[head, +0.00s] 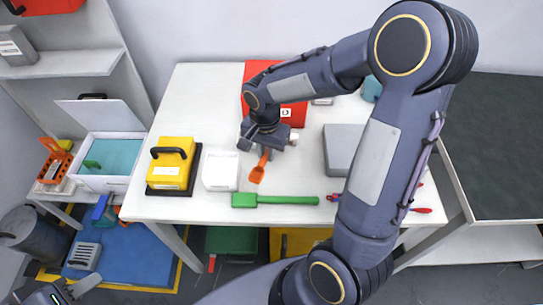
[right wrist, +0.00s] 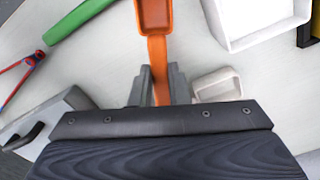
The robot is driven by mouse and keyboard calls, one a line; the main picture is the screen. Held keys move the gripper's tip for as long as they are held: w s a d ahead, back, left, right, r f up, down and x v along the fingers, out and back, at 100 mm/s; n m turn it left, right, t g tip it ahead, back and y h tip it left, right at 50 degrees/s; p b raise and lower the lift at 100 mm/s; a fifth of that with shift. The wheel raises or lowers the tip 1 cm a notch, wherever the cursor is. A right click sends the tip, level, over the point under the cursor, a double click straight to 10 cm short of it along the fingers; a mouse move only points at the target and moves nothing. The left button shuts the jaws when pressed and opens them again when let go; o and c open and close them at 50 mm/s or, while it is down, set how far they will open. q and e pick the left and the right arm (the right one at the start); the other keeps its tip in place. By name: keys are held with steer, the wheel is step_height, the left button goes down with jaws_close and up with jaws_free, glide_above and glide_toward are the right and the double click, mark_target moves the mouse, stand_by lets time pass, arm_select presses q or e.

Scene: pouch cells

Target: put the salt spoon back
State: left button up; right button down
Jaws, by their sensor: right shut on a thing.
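An orange spoon (head: 257,174) with a square scoop is the likely salt spoon; no label on it can be read. My right gripper (head: 266,142) is shut on its handle, above the white table (head: 190,110). In the right wrist view the orange spoon (right wrist: 154,16) runs up from between the fingers (right wrist: 154,88), scoop outward. The far end of the handle is hidden by the gripper. My left gripper (head: 72,290) is at the lower left corner, away from the table, partly cut off; its opening is unclear.
A white open box (head: 220,170) stands left of the spoon; a small pale dish (right wrist: 216,84) is beside the right gripper. A green tool (head: 275,200) lies in front. A yellow case (head: 173,163), grey box (head: 343,150) and red box (head: 290,112) stand around.

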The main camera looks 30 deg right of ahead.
mark_target(272, 167)
steer(key=shift+w+d+f, duration=0.2)
steer(key=shift+d+f, duration=0.25)
steer(key=shift+f, duration=0.15)
steer(key=shift+w+d+f, duration=0.2)
steer(key=shift+d+f, duration=0.25)
steer(key=shift+f, duration=0.15)
steer(key=shift+w+d+f, duration=0.1)
steer(key=shift+d+f, duration=0.05)
steer(key=shift+f, duration=0.8)
steer(key=shift+d+f, duration=0.15)
steer(key=shift+f, duration=0.8)
steer(key=shift+f, duration=0.15)
steer(key=c, duration=1.4)
jaws_free()
